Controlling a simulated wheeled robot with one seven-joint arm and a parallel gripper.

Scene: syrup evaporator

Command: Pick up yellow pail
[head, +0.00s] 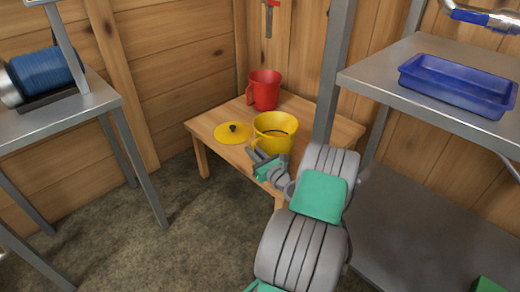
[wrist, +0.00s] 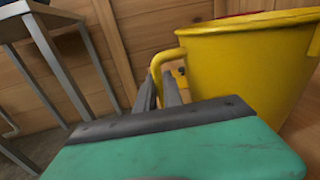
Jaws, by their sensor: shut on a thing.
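The yellow pail (head: 274,124) stands upright on a small wooden table (head: 330,134) in the head view. It fills the upper right of the wrist view (wrist: 245,62), with its side handle (wrist: 158,66) facing my gripper. My gripper (head: 258,158) is at the pail's near left side, its fingers (wrist: 160,92) shut on the handle. Part of the handle's lower end is hidden behind the fingers. Whether the pail's bottom touches the table is hard to tell, as my gripper covers part of it.
A yellow lid (head: 232,134) with a dark knob lies left of the pail. A red pitcher (head: 264,90) stands behind it. A metal post (head: 335,70) and shelf holding a blue tray (head: 458,84) are close on the right. A metal stand with a blue spool (head: 46,73) is at left.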

